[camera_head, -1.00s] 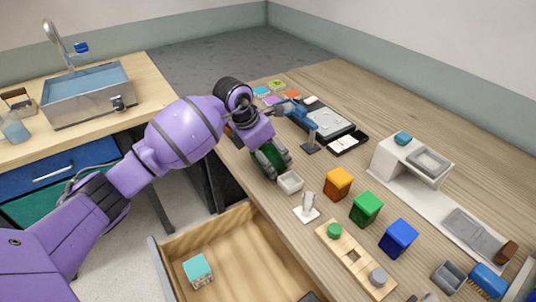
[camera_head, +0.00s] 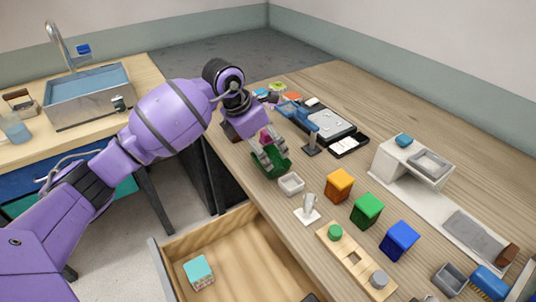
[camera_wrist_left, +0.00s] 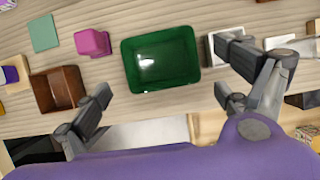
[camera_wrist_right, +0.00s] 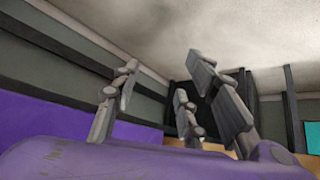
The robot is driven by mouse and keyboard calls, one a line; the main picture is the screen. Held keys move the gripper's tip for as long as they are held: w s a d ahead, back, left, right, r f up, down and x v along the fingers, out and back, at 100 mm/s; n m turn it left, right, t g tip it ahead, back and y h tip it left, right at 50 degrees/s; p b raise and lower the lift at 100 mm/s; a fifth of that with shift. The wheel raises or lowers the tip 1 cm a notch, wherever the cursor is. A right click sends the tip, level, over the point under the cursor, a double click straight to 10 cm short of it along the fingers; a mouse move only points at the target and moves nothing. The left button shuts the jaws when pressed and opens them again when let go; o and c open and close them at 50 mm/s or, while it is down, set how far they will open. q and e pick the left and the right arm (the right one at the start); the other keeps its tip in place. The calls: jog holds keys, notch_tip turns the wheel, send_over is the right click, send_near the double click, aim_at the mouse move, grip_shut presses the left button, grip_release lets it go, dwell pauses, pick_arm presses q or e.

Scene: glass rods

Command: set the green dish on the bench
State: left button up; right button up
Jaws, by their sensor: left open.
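The green dish (camera_head: 272,165) sits on the wooden bench (camera_head: 390,133), near its left edge. In the left wrist view the green dish (camera_wrist_left: 160,60) shows as a dark green open rectangular tray, and its inside looks empty. My left gripper (camera_head: 268,153) is just above and behind the dish, with its fingers pointing down at it. In the left wrist view the fingers of my left gripper (camera_wrist_left: 160,90) are spread wide, with the dish between and beyond them. My right gripper (camera_wrist_right: 170,95) shows only in the right wrist view, its fingers apart and empty.
A small white dish (camera_head: 291,184) stands close to the green one. A magenta block (camera_wrist_left: 92,42) and a brown open box (camera_wrist_left: 58,90) are on its other side. Orange (camera_head: 338,184), green (camera_head: 366,209) and blue (camera_head: 398,240) blocks stand further right. An open drawer (camera_head: 235,250) lies below the edge.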

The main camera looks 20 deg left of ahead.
pick_arm(q)
jog(key=v, duration=0.6)
jog(key=shift+s+r, duration=0.2)
jog(key=shift+r, duration=0.1)
jog(key=shift+a, duration=0.1)
